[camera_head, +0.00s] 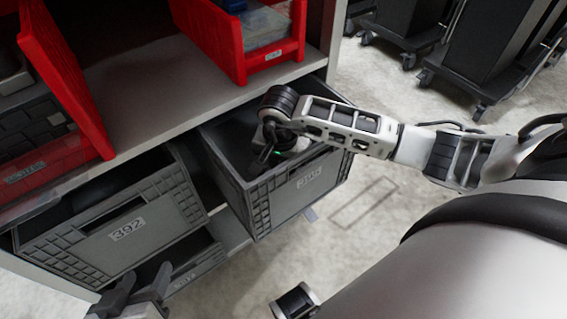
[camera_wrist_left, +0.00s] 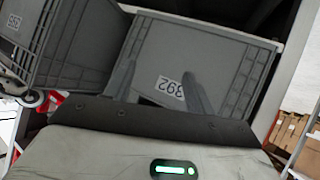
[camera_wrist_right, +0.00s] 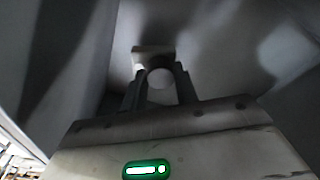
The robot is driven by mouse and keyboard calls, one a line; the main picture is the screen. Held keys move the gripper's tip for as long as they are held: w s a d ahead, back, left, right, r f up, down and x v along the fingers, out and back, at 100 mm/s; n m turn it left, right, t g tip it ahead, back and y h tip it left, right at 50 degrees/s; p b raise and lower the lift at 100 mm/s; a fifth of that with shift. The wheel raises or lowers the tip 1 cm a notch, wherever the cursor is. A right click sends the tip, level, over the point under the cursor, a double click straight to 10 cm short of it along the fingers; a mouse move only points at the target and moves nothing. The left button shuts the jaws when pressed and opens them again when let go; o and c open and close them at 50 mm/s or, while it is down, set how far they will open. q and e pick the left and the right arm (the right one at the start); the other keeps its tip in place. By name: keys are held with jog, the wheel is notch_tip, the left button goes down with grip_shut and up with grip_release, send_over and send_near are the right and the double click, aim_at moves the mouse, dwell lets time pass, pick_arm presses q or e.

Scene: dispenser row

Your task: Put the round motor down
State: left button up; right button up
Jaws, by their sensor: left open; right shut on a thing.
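My right arm reaches into the pulled-out grey bin (camera_head: 270,199) at the middle of the head view. Its gripper is inside the bin, with the fingertips hidden there. In the right wrist view my right gripper (camera_wrist_right: 158,78) is shut on the round motor (camera_wrist_right: 160,77), a pale disc with a squarish end piece beyond it. Dim grey bin walls surround it; I cannot tell whether the motor touches the floor of the bin. My left gripper (camera_head: 138,299) is open and empty, low in front of the bin marked 392 (camera_head: 120,228); its fingers also show in the left wrist view (camera_wrist_left: 160,85).
Red bins (camera_head: 243,45) stand on the shelf (camera_head: 150,85) above the grey bins. Another red bin (camera_head: 62,80) is at the left. A lower grey bin (camera_head: 190,268) sits below. Dark wheeled carts (camera_head: 480,55) stand at the back right.

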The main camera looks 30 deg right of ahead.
jog(key=shift+f, duration=0.35)
jog(key=shift+f+b, duration=0.15)
jog(key=shift+b, duration=0.2)
jog(key=o, duration=1.1)
pick_arm(q)
jog(key=shift+d+r+t, duration=0.1)
jog(key=shift+r+t, duration=0.15)
jog(key=shift+t, duration=0.05)
